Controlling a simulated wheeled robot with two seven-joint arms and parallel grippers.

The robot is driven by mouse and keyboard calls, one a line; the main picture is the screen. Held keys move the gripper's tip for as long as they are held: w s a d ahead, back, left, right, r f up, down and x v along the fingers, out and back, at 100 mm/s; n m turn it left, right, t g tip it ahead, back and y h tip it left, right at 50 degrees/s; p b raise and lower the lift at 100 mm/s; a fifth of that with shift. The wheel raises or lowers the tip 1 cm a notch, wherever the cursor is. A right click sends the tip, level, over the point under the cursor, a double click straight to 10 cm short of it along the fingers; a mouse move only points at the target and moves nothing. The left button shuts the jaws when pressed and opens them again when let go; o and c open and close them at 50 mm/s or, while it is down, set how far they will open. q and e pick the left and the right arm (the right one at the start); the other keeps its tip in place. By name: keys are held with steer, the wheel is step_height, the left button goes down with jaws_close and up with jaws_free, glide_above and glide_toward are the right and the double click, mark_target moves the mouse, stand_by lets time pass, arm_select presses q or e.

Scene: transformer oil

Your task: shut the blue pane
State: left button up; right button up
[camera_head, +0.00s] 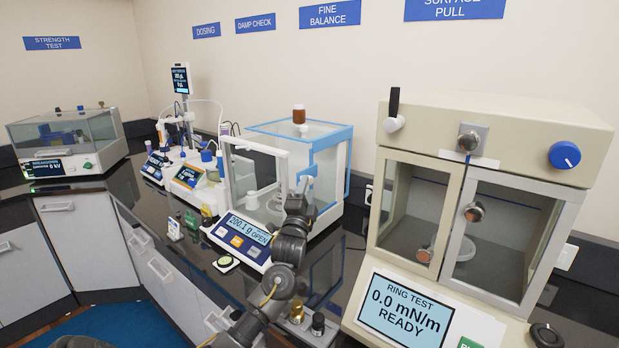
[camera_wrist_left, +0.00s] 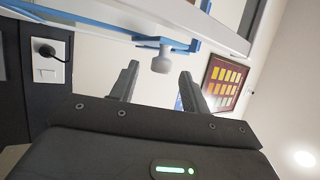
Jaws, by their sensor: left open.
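The blue pane (camera_head: 348,165) is the blue-framed side of the glass balance case under the FINE BALANCE sign. The balance display (camera_head: 248,230) reads 200.1 g OPEN. My left gripper (camera_head: 303,188) is at the case's near right corner. It is open, and its two fingers (camera_wrist_left: 157,85) stand on either side of the knob's line. The knob appears just beyond the fingertips; contact cannot be told. My right gripper is not in view.
The ring tester (camera_head: 470,190) stands close on the right. Dosing equipment (camera_head: 188,178) is to the left.

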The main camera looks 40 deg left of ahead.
arm_select(q)
steer(key=x, duration=0.2)
steer(key=shift+w+a+r+p, duration=0.2)
steer(key=shift+r+p, duration=0.1)
steer(key=shift+w+a+r, duration=0.1)
steer(key=shift+w+a, duration=0.15)
steer(key=shift+w, duration=0.35)
steer(key=shift+c, duration=0.4)
jaws_close()
